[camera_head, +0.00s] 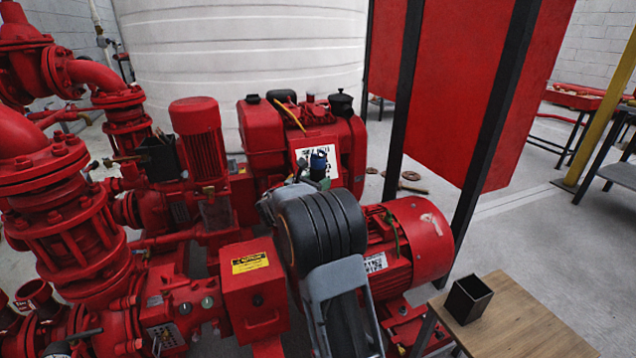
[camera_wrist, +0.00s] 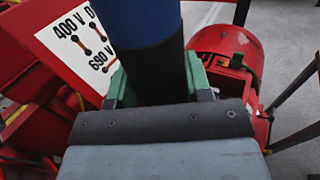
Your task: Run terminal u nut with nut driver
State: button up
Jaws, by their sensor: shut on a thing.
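My gripper (camera_wrist: 156,82) has its green fingers shut around the dark lower part of the nut driver (camera_wrist: 143,22), whose blue part fills the top of the wrist view. In the head view the blue-and-black nut driver (camera_head: 318,163) stands up from my gripper, in front of the red machine. A white terminal plate (camera_wrist: 70,30) marked "400 V D" and "690" lies beside the driver in the wrist view, with copper-coloured links on it. The driver and gripper cover its right part. I cannot make out the terminal u nut or the driver's tip.
A red motor (camera_head: 408,245) stands right of my arm, and a red box with a yellow label (camera_head: 252,290) stands to the left. A wooden table (camera_head: 510,325) carries a black open holder (camera_head: 467,300). Red pipes crowd the left; grey floor is open at right.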

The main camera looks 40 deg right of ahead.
aim_at(313, 170)
jog(key=shift+f, duration=0.65)
dwell(1.8)
jog(key=shift+r, duration=0.15)
jog(key=shift+r+p, duration=2.5)
jog(key=shift+r, duration=0.45)
